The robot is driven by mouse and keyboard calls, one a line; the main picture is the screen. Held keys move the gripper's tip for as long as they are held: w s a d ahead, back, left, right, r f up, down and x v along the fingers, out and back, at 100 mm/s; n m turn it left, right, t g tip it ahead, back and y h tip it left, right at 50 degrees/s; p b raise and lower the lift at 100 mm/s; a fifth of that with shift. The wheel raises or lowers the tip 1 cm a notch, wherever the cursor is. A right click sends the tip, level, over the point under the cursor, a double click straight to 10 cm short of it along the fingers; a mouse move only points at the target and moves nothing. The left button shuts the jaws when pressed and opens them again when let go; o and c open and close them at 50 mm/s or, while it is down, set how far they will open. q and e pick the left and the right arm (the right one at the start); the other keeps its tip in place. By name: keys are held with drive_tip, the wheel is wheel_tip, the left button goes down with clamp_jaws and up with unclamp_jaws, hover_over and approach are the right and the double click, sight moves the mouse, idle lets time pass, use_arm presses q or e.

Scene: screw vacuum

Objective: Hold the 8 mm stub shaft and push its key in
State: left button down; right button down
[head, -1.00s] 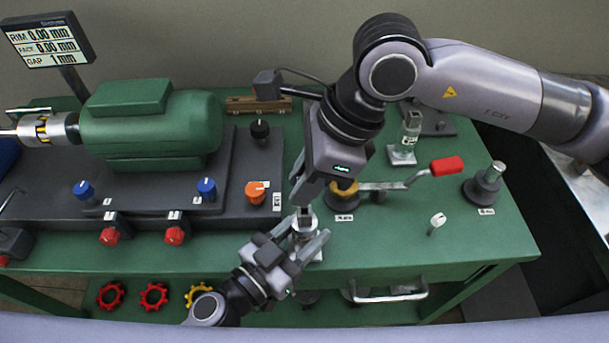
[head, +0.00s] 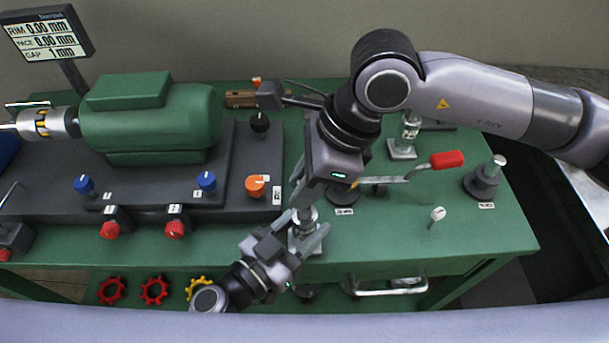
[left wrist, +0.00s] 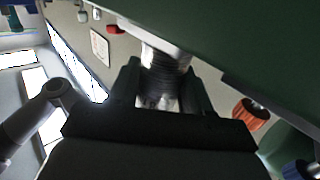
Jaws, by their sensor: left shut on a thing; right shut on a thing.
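The stub shaft (head: 307,215) is a short silvery metal cylinder, upright near the table's front edge in the head view. My left gripper (head: 308,233) comes from below and is shut around it. In the left wrist view a ridged metal cylinder (left wrist: 166,75) stands between the two dark fingers. My right gripper (head: 303,198) points down from above, its fingertips at the shaft's top. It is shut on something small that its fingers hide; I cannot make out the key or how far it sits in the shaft.
A crank with a red handle (head: 446,160) and a dark post (head: 486,182) stand to the right. A small white-topped pin (head: 437,214) stands nearer the front. The green motor (head: 150,120) and its dark base with several knobs fill the left. The front right tabletop is mostly clear.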

drive_tip(key=shift+f, duration=0.85)
drive_tip(key=c, duration=0.9)
unclamp_jaws()
drive_tip(key=v, duration=1.2)
use_arm(q)
drive_tip(key=shift+c, duration=2.1)
unclamp_jaws()
